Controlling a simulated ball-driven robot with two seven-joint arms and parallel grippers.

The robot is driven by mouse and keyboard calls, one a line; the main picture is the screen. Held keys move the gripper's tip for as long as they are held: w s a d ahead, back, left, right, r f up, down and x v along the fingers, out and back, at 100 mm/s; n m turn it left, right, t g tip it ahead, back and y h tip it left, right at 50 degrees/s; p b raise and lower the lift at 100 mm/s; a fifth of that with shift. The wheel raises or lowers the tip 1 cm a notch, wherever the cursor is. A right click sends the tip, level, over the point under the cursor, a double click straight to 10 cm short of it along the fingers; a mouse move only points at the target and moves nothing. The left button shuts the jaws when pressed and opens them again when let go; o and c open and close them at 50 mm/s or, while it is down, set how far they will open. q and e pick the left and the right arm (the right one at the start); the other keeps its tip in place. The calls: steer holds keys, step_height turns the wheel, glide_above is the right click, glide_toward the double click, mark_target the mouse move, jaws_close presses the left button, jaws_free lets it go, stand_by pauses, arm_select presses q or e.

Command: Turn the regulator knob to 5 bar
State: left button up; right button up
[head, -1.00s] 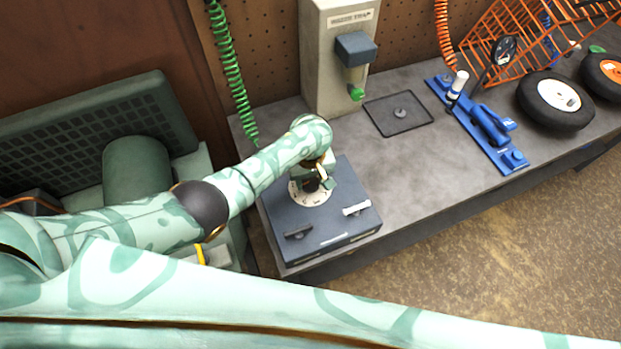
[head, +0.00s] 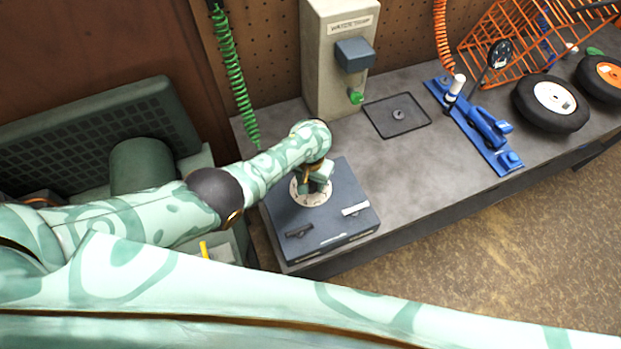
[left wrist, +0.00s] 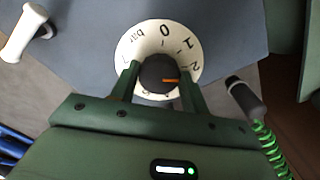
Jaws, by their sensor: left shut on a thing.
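The regulator is a flat blue-grey box (head: 335,225) on the bench, with a round white dial (head: 311,198) on top. My left gripper (head: 318,186) is over the dial. In the left wrist view, my left gripper (left wrist: 159,74) is shut on the dark round knob (left wrist: 158,70), one finger on each side. The knob's orange mark points right, a little past the 2 on the white dial (left wrist: 150,35). The 0, 1, 2 and "bar" are readable. My fingers and palm hide the lower part of the dial, so the exact reading there is unclear. My right gripper is not in view.
A white handle (head: 355,209) and a dark handle (head: 299,231) are on the box's front part. A grey column unit (head: 328,85) stands behind, with a green coiled hose (head: 232,85) to its left. A black tray (head: 397,115), blue jack (head: 480,125) and wheel (head: 550,103) lie right.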

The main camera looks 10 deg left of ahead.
arm_select(q)
steer(key=m, duration=0.6)
steer(key=shift+p, duration=0.3)
steer(key=m, duration=0.4)
steer(key=shift+a, duration=0.1)
steer(key=m, duration=0.3)
steer(key=shift+w+m, duration=0.15)
steer(key=shift+m, duration=0.15)
steer(key=m, duration=0.4)
steer(key=shift+m, duration=2.5)
steer(key=o, duration=1)
steer(key=shift+w, duration=0.1)
steer(key=shift+c, duration=0.2)
